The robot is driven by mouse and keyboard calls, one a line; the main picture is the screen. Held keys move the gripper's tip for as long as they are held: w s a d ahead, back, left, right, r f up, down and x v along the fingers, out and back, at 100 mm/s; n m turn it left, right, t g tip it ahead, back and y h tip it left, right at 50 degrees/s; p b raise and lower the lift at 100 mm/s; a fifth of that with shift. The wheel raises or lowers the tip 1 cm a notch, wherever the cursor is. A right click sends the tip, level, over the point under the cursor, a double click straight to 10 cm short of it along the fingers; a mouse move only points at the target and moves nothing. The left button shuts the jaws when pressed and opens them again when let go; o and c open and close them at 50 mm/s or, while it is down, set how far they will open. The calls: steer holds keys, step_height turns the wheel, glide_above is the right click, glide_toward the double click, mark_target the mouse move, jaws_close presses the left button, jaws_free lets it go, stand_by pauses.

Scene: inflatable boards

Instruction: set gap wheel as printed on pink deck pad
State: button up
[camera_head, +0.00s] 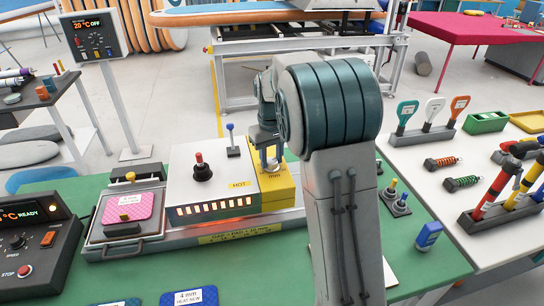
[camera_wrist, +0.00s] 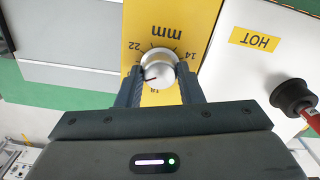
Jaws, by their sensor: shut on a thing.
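The gap wheel (camera_wrist: 158,72) is a round silver knob on a yellow panel (camera_wrist: 150,20) printed "mm", with a scale showing 22, 14 and 18. A short dark mark on the wheel points to the left side in the wrist view. My gripper (camera_wrist: 160,80) is shut on the wheel, one finger on each side. In the head view my gripper (camera_head: 268,152) reaches down to the yellow block (camera_head: 280,190); the wheel is mostly hidden there.
The white hot housing (camera_head: 212,180) with a red-topped lever (camera_head: 202,168) stands beside the yellow block. A yellow strip (camera_head: 240,233) below it appears to read "GAP = PAD + 10 mm". A blue card (camera_head: 188,298) shows "4 mm". Tools fill the right table.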

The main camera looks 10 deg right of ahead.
mark_target(271, 160)
steer(key=shift+n, duration=0.3)
steer(key=n, duration=0.5)
steer(key=shift+n, duration=0.3)
steer(key=n, duration=0.5)
steer(key=shift+r, duration=0.1)
steer(key=shift+n, duration=0.4)
steer(key=o, duration=1)
steer(key=shift+c, duration=0.2)
step_height(271, 160, up, 14)
